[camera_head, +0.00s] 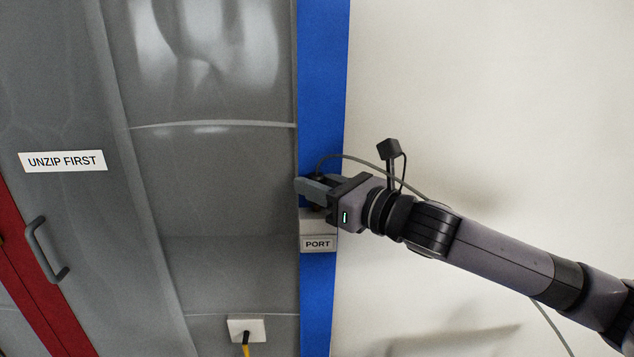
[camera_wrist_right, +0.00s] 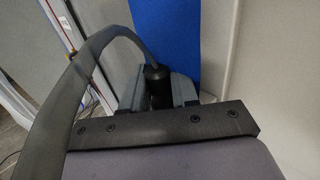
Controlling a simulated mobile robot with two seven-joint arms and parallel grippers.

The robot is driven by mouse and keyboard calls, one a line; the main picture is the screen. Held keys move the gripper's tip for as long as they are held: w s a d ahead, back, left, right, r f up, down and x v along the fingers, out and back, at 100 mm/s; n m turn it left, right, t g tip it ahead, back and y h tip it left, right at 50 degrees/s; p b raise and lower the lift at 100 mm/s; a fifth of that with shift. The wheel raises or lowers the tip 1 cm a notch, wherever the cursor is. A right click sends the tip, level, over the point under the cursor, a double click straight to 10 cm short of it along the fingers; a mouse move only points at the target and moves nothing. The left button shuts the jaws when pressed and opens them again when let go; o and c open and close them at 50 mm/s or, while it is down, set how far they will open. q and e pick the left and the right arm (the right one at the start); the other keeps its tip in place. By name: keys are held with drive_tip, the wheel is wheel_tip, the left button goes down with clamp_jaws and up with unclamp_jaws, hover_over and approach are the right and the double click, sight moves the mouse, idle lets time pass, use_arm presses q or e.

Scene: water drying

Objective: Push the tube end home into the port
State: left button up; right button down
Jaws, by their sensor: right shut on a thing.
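My right gripper (camera_head: 314,188) reaches in from the right and is shut just above the white port block (camera_head: 318,222), whose label reads PORT. In the right wrist view its fingers (camera_wrist_right: 160,90) hold the black tube end (camera_wrist_right: 157,78) between them. The grey tube (camera_wrist_right: 95,50) rises from this end and arcs to the left and toward the camera. In the head view the tube (camera_head: 370,162) loops back over my wrist. The gripper hides the meeting of tube end and port, so I cannot tell how deep it sits. My left gripper is not in view.
The port is on a blue vertical strip (camera_head: 322,80) beside a grey translucent panel (camera_head: 215,190). At left are an UNZIP FIRST label (camera_head: 63,161), a dark handle (camera_head: 46,250) and a red strip (camera_head: 45,290). A white outlet (camera_head: 246,328) has a yellow cord. The pale wall at right is bare.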

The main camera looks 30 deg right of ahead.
drive_tip(key=shift+f+b, duration=0.5)
drive_tip(key=shift+f, duration=0.4)
drive_tip(key=c, duration=0.8)
unclamp_jaws()
drive_tip(key=shift+b+v, duration=1.95)
drive_tip(key=shift+v, duration=1.6)
drive_tip(key=shift+s+d, duration=0.1)
drive_tip(key=shift+s, duration=0.05)
